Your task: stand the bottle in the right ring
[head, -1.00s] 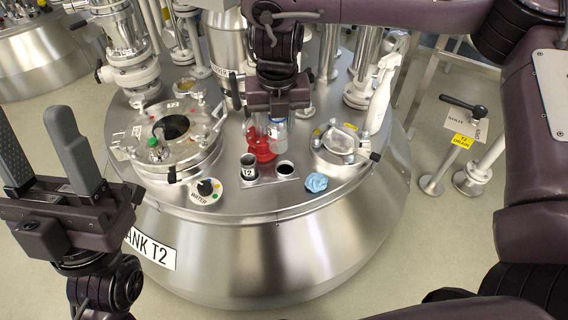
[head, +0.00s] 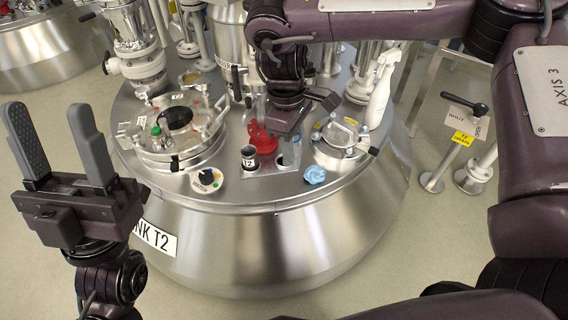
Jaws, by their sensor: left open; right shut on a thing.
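My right gripper (head: 293,137) reaches over the tank top from above and is shut on the bottle (head: 294,150). The bottle is pale and clear, and the gripper hides most of it. Its lower part shows close at the right ring (head: 283,168), a round opening in a small metal plate. I cannot tell whether the bottle is inside the ring or just above it. In the left place of the plate stands a dark cylinder (head: 249,160) labelled T2. My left gripper (head: 60,140) is open and empty, off to the left of the tank.
A white spray bottle (head: 380,90) stands at the right.

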